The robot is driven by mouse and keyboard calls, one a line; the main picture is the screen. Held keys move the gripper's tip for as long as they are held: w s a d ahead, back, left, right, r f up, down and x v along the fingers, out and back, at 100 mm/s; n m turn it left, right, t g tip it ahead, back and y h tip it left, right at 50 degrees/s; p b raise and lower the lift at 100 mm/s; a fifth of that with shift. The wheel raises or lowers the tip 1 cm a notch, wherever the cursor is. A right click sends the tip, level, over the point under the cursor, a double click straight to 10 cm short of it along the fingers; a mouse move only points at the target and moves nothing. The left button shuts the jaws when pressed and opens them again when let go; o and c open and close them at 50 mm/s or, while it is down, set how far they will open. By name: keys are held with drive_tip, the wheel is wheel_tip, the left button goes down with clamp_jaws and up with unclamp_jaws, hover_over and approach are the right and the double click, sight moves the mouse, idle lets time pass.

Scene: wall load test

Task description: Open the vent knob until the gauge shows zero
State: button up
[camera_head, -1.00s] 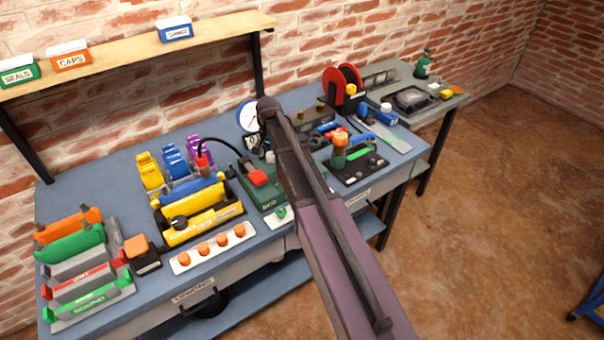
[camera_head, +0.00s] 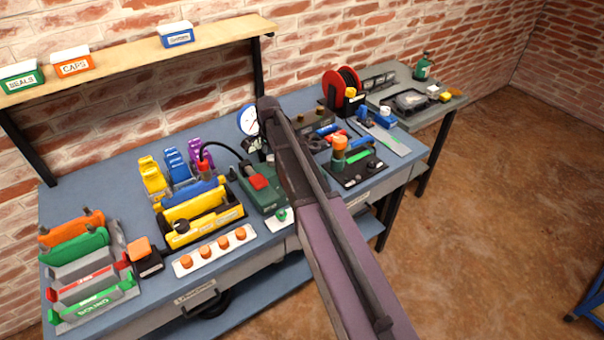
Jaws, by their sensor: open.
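A round gauge (camera_head: 248,120) with a white face and blue rim stands at the back of the blue bench, just left of my arm. Its needle is too small to read. My gripper (camera_head: 254,147) is mostly hidden behind my own arm; a dark part of it seems to show just below the gauge. I cannot see its fingertips clearly or any contact. A green pump-like unit (camera_head: 258,183) with a red block on top sits left of my arm, with a black hose at its back. A small green knob (camera_head: 282,215) is in front of it. I cannot tell which part is the vent knob.
A yellow tool holder (camera_head: 200,213) and a white strip with orange knobs (camera_head: 213,249) stand to the left. A black stand with an orange-topped part (camera_head: 340,150) and a red reel (camera_head: 335,90) stand to the right. A shelf (camera_head: 130,60) overhangs the bench's back left.

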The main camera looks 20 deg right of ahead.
sight(272, 158)
drive_tip(key=shift+r+p, duration=5.8)
drive_tip(key=shift+r, duration=0.35)
drive_tip(key=s+d+n, duration=0.3)
drive_tip(key=s+n, duration=0.9)
drive_tip(key=s, duration=1.4)
drive_tip(key=shift+d+r+n, duration=0.2)
drive_tip(key=shift+r+n, duration=0.05)
drive_tip(key=shift+n, duration=0.05)
drive_tip(key=shift+s, duration=0.1)
drive_tip(key=shift+o, duration=1)
drive_tip(key=shift+w, duration=0.2)
